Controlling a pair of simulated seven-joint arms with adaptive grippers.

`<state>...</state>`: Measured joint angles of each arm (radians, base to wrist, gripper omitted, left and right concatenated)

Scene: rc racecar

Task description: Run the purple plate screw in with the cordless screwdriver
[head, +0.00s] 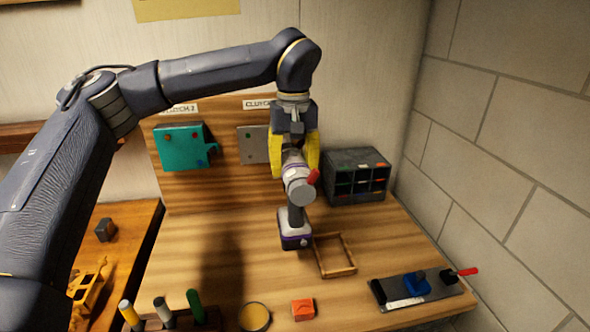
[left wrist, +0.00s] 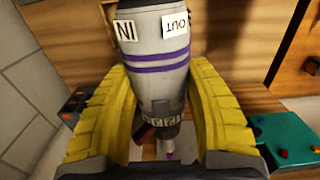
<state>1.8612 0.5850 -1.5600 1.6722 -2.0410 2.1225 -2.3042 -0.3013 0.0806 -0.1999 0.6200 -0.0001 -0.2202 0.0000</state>
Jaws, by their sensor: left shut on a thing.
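My left gripper (head: 295,165) has its yellow fingers shut around the cordless screwdriver (head: 301,191), which is grey with purple bands and a dark handle above a purple-and-white base. In the left wrist view the screwdriver (left wrist: 153,65) lies between the fingers, with "IN" and "OUT" labels. Its nose points toward the upright wooden board. A small purple spot (left wrist: 170,155), likely the purple plate screw, shows just beyond the nose; I cannot tell whether they touch. The grey plate (head: 252,144) is on the board, partly hidden by the gripper. My right gripper is not in view.
A teal plate (head: 181,147) with coloured screws is on the board's left. A dark compartment box (head: 357,176) stands at right. An open wooden frame (head: 333,256), an orange block (head: 303,309) and a dark tray (head: 418,290) lie on the bench.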

